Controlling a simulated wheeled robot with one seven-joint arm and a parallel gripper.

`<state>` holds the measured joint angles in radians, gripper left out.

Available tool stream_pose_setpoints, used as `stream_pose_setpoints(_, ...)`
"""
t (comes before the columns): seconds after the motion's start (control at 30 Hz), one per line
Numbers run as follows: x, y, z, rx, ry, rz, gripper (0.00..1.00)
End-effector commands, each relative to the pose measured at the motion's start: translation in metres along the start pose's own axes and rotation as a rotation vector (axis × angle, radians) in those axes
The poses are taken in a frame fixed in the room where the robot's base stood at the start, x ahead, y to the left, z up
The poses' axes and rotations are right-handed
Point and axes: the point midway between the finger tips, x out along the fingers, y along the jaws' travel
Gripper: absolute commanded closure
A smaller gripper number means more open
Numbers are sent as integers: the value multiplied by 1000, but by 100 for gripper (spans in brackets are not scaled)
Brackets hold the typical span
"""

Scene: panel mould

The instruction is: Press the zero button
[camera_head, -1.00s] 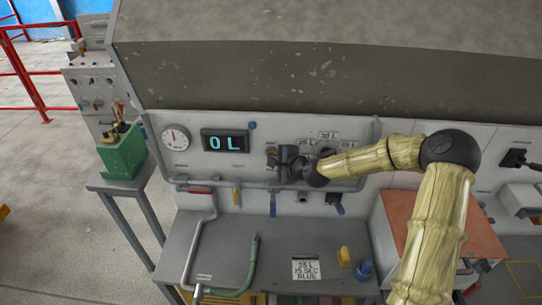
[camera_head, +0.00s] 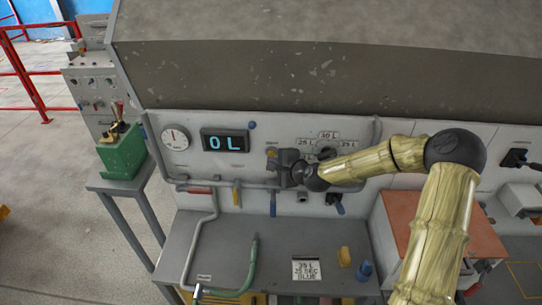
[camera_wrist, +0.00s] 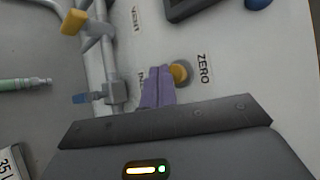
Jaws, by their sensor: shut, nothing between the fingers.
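The zero button is a round yellow-orange knob (camera_wrist: 180,73) on the pale panel, beside a "ZERO" label (camera_wrist: 204,69) in the wrist view. My gripper (camera_wrist: 160,72) shows there as purple fingers, shut and empty. Its tips lie just left of the button in the picture and overlap its edge; I cannot tell whether they touch it. In the head view my gripper (camera_head: 272,164) is at the panel, right of the lit display (camera_head: 225,140), which reads "0 L". A small yellowish spot (camera_head: 271,152) by the fingers appears to be the button.
A round dial (camera_head: 175,136) is left of the display. Labels "25 L", "30 L" and "35 L" surround a dark selector (camera_head: 327,153) right of my gripper. Below runs a grey pipe (camera_head: 250,185) with coloured valve handles. The wrist view shows a yellow handle (camera_wrist: 74,21) and a blue one (camera_wrist: 80,98).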

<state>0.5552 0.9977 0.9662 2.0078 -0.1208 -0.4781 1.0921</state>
Motion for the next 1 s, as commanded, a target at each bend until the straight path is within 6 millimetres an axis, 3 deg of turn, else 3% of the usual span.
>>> stream_pose_setpoints(0.23,-2,2,1,0,0,1,100)
stream_pose_setpoints(0.8,-33,24,24,1,-1,2,100)
stream_pose_setpoints(1.0,-35,26,25,1,0,1,100)
